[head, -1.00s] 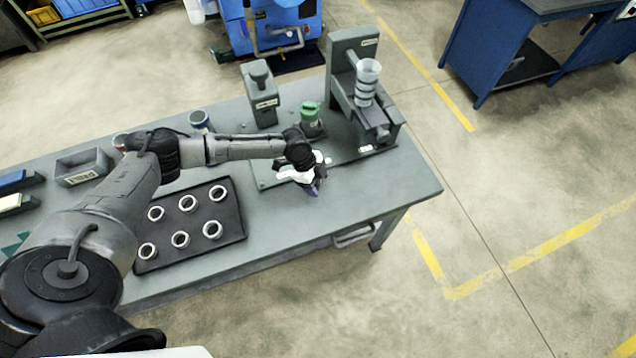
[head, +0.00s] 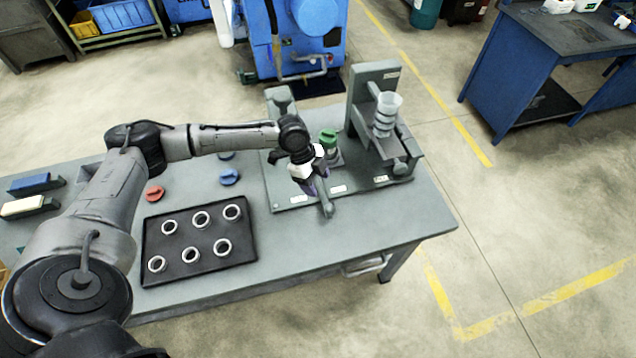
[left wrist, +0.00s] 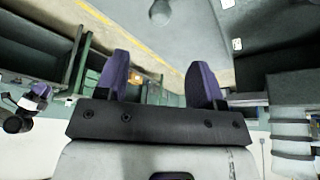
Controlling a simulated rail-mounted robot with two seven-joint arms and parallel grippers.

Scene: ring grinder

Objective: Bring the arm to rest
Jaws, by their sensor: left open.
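My left arm (head: 215,140) reaches in from the left above the grey workbench (head: 415,215). Its gripper (head: 318,192) hangs over the front of the fixture plate, near the green-topped part (head: 328,140). In the left wrist view its two purple fingers (left wrist: 160,78) stand wide apart with nothing between them.
A black tray (head: 187,242) with several grey rings lies left of the gripper. A red knob (head: 153,193) and a blue knob (head: 229,177) lie behind it. A grey stand with a stack of clear cups (head: 386,112) rises at the right. The bench's right front is clear.

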